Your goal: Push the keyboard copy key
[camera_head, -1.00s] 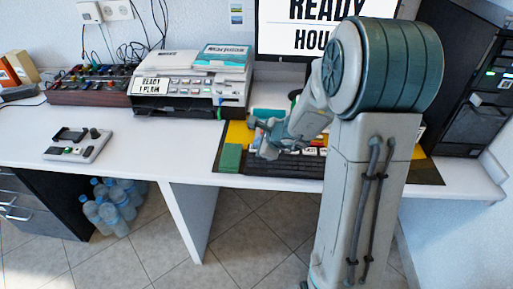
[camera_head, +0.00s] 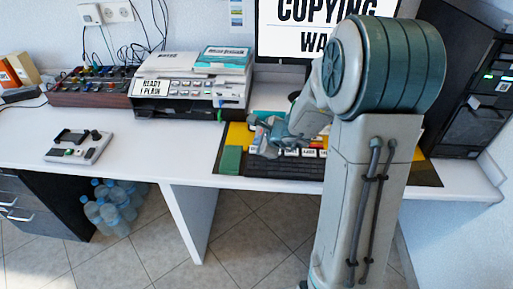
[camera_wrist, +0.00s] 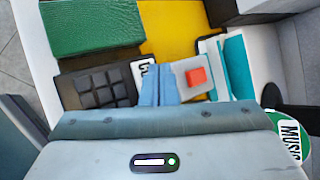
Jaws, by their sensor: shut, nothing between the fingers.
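The dark keyboard (camera_head: 283,171) lies on the desk mat near the front edge, with a row of white labelled keys along its back, partly hidden by my arm. My gripper (camera_head: 257,142) is shut and low over the left end of that row. In the wrist view the shut blue fingers (camera_wrist: 168,86) cover part of a white key (camera_wrist: 143,80) whose label shows only a "C". Whether the tips touch it cannot be told. Black keys (camera_wrist: 98,92) show to the left. The monitor (camera_head: 315,28) reads "COPYING" and "WA", the rest hidden by my arm.
A small control box (camera_head: 78,146) is at the left. The desk between them is clear.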

